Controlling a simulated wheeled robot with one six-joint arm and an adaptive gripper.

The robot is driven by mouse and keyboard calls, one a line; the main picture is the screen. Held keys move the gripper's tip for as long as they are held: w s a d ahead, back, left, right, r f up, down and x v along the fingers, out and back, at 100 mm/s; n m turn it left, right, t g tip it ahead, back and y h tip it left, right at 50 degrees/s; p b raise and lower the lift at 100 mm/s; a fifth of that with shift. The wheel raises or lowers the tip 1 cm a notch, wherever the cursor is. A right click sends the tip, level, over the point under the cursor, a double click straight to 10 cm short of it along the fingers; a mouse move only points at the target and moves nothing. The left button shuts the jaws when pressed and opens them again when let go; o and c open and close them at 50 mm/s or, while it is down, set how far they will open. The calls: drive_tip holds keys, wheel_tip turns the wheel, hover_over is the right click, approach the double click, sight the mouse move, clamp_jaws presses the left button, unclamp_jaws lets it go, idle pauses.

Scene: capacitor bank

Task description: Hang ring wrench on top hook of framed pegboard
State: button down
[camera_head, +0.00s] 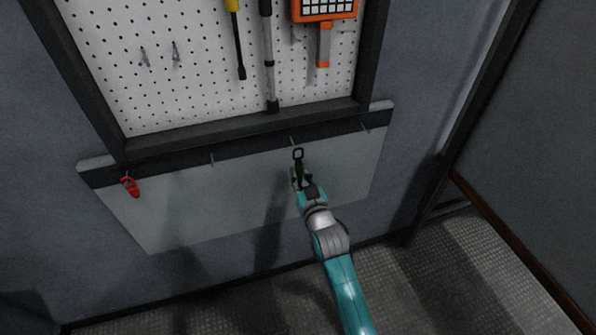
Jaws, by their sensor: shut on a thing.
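The ring wrench (298,154) is small and dark, with a square-looking ring at its upper end. My gripper (299,177) is shut on its lower part and holds it with the ring upward, in front of the grey panel below the pegboard. The framed pegboard (110,60) is white with a dark frame, at the upper left. Two small hooks show on its left part, a left one (144,57) and a right one (176,51). The pegboard's top is cut off by the picture edge. The gripper fingers are small and partly hidden by the wrist.
A dark rail with small hooks (212,158) runs under the frame, above a grey panel (200,210). A red item (130,186) hangs at its left end. A yellow-handled tool (237,45), a grey bar (269,60) and an orange device (324,30) hang on the pegboard.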

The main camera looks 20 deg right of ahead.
drive_tip(key=s, duration=0.8)
drive_tip(key=shift+s, duration=0.25)
idle(0.7)
